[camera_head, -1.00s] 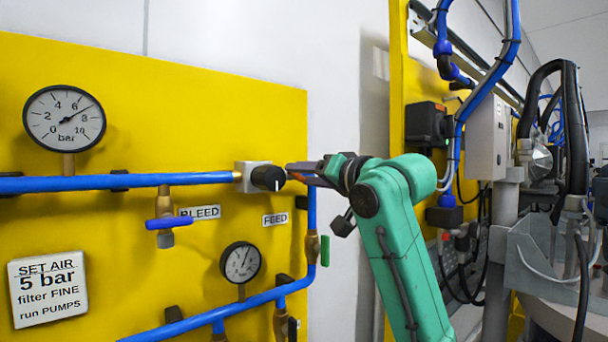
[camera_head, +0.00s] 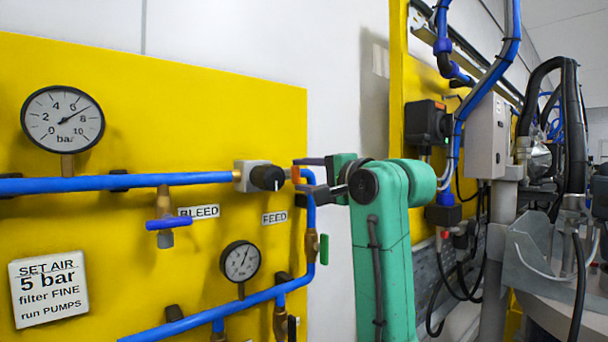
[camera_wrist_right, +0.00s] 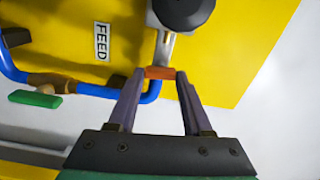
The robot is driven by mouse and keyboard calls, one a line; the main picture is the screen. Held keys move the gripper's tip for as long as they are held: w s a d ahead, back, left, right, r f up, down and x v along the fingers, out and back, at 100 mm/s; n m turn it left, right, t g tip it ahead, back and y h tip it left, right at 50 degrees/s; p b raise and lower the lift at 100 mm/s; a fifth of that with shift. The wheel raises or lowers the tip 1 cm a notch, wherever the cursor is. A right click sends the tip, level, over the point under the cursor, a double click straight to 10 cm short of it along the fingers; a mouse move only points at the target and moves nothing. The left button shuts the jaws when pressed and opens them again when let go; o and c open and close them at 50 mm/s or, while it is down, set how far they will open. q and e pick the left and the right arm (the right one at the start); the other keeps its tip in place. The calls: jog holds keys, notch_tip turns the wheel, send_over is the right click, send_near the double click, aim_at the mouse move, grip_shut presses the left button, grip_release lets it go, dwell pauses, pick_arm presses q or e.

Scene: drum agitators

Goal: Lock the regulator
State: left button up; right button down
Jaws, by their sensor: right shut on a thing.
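The regulator is a grey block with a black knob (camera_head: 268,178) at the right end of the upper blue pipe in the head view. The knob also shows at the top of the right wrist view (camera_wrist_right: 182,8). A light metal bar (camera_wrist_right: 165,48) reaches from beside the knob to a small orange piece (camera_wrist_right: 160,72). My right gripper (camera_head: 298,174) is just right of the knob, its two fingers shut on the orange piece. In the wrist view its fingertips (camera_wrist_right: 160,74) touch the orange piece's two ends. My left gripper is not in view.
A large gauge (camera_head: 63,119) and a small gauge (camera_head: 241,261) are on the yellow panel (camera_head: 200,100). A blue-handled bleed valve (camera_head: 168,224) hangs left of the regulator. A blue pipe (camera_head: 311,225) with a green handle (camera_head: 324,249) runs below my gripper.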

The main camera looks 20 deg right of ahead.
jog(key=shift+m, duration=0.6)
jog(key=shift+c, duration=1.6)
grip_release()
jog(key=shift+d, duration=0.15)
jog(key=b+v, duration=0.5)
jog(key=v, duration=0.9)
jog(key=shift+s+b, duration=0.3)
